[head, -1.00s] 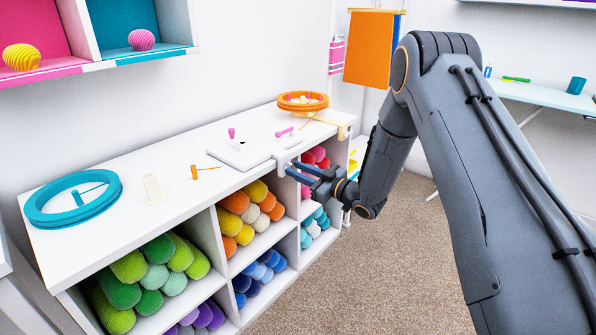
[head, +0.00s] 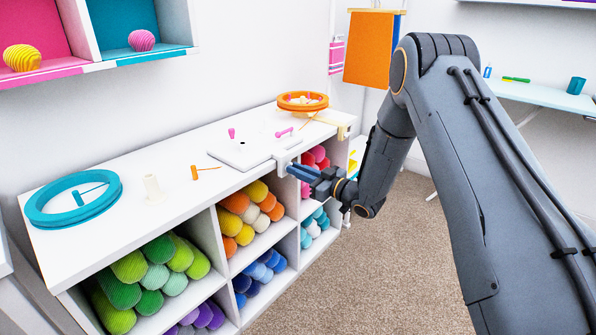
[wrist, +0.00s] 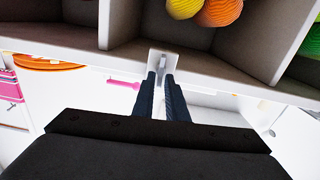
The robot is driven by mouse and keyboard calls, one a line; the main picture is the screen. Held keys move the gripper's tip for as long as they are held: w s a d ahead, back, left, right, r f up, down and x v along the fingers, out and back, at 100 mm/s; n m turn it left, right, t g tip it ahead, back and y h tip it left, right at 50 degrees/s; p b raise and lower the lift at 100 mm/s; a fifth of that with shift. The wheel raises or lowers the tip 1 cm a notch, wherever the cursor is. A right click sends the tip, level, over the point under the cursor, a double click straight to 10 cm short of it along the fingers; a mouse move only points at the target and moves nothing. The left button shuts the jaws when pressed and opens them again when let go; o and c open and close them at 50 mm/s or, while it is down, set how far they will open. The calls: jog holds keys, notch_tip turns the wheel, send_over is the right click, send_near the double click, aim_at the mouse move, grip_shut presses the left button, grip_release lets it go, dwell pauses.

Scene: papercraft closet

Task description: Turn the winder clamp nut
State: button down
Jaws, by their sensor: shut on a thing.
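The white winder board (head: 241,152) lies flat on the top of the shelf unit. Its white clamp (head: 283,161) hangs over the front edge of the top. My gripper (head: 291,169) is in front of this clamp, with its dark blue fingers close together. In the wrist view the clamp (wrist: 161,55) is straight ahead. A small grey nut (wrist: 161,68) shows between the fingertips, and my gripper (wrist: 161,78) is shut on it. The fingers hide part of the nut.
A teal ring (head: 73,198), a cream spool (head: 152,188) and an orange ring (head: 303,102) are on the top. Yarn rolls fill the cubbies below. The beige carpet (head: 330,270) in front is clear.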

jog(key=m, duration=0.6)
jog(key=f+m+p, duration=0.1)
jog(key=m, duration=1.1)
jog(key=shift+w+d+f, duration=0.2)
jog(key=shift+w+d, duration=0.2)
jog(key=shift+m+p, duration=0.3)
jog(key=shift+m, duration=0.1)
jog(key=c, duration=1.9)
grip_release()
jog(key=v, duration=0.8)
